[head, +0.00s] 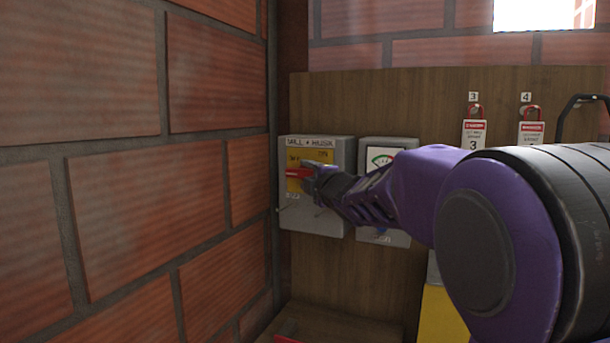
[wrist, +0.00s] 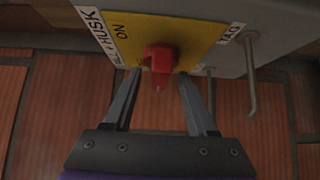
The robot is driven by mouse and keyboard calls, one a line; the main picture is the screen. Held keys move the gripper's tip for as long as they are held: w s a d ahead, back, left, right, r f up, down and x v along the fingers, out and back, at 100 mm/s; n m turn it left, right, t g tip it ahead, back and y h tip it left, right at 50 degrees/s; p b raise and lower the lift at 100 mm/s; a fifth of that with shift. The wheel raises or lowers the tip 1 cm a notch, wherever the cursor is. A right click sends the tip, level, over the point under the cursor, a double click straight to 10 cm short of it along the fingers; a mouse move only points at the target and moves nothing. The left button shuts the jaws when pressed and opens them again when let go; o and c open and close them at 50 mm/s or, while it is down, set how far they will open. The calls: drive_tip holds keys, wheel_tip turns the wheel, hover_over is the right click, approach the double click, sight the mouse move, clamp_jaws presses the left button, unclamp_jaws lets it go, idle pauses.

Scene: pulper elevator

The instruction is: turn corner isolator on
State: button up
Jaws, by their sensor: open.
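The corner isolator is a grey box (head: 325,217) on the wooden board, close to the brick corner, with a label reading MILL + HUSK. Its yellow plate carries a red handle (head: 297,173). In the wrist view the red handle (wrist: 158,60) sticks out from the yellow plate (wrist: 190,30), beside the word ON. My gripper (head: 308,180) is at the front of the box. In the wrist view my gripper (wrist: 154,88) is open, with one finger on each side of the red handle and a gap on both sides. The head view partly hides the fingers.
A grey meter box (head: 397,237) stands just right of the isolator. Red padlocks with danger tags (head: 474,133) hang on the board further right. A brick wall (head: 215,190) is close on the left. A metal hook (wrist: 251,80) hangs beside the plate in the wrist view.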

drive_tip(key=shift+c, duration=0.3)
clamp_jaws()
drive_tip(key=shift+f+b, duration=0.2)
drive_tip(key=shift+b, duration=0.45)
drive_tip(key=shift+w+a+f+m+t+h+b, duration=0.1)
drive_tip(key=shift+a+f+m+t+h+b, duration=0.15)
drive_tip(key=shift+m+t+h+b, duration=2.3)
drive_tip(key=shift+w+a+f+m+t+h+b, duration=0.1)
drive_tip(key=shift+a+m+t+h+b, duration=0.3)
drive_tip(key=shift+m+h, duration=4.25)
drive_tip(key=shift+w+a+f+m+t+h+b, duration=0.15)
drive_tip(key=shift+m+t+h+b, duration=1.1)
drive_tip(key=shift+m, duration=4.95)
drive_tip(key=shift+s+m, duration=0.15)
drive_tip(key=shift+m, duration=0.15)
